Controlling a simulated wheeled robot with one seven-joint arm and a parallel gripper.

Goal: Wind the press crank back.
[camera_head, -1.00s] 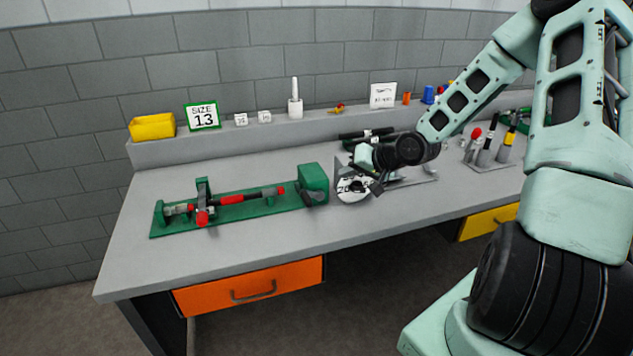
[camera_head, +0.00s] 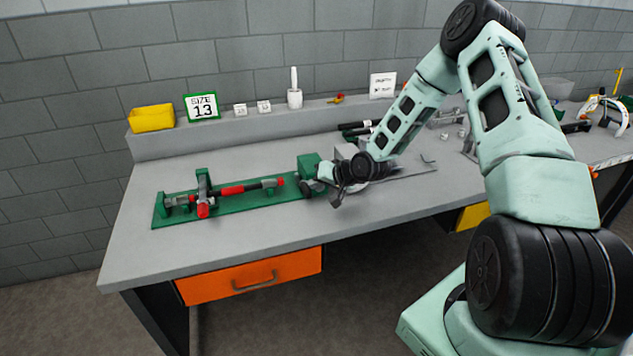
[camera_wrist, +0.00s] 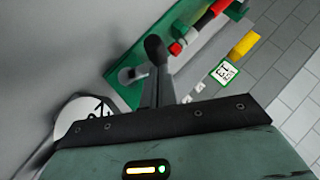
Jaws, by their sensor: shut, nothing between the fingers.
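The green press (camera_head: 235,208) lies along the left half of the bench, with a red-and-black handled tool (camera_head: 232,190) and a green block (camera_head: 308,165) at its right end. My gripper (camera_head: 330,182) is at the right side of that block and covers the crank area in the head view. In the wrist view the crank shows as a grey hub (camera_wrist: 128,75) with a black knob (camera_wrist: 155,46). My gripper's fingers (camera_wrist: 158,78) are together and empty, just short of the knob in the picture. Whether they touch the crank I cannot tell.
A white marked disc (camera_wrist: 78,117) is close beside my gripper in the wrist view. A yellow bin (camera_head: 152,118), a "SIZE 13" sign (camera_head: 202,107) and a white holder (camera_head: 295,97) stand on the back ledge. The bench front left (camera_head: 150,260) is bare.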

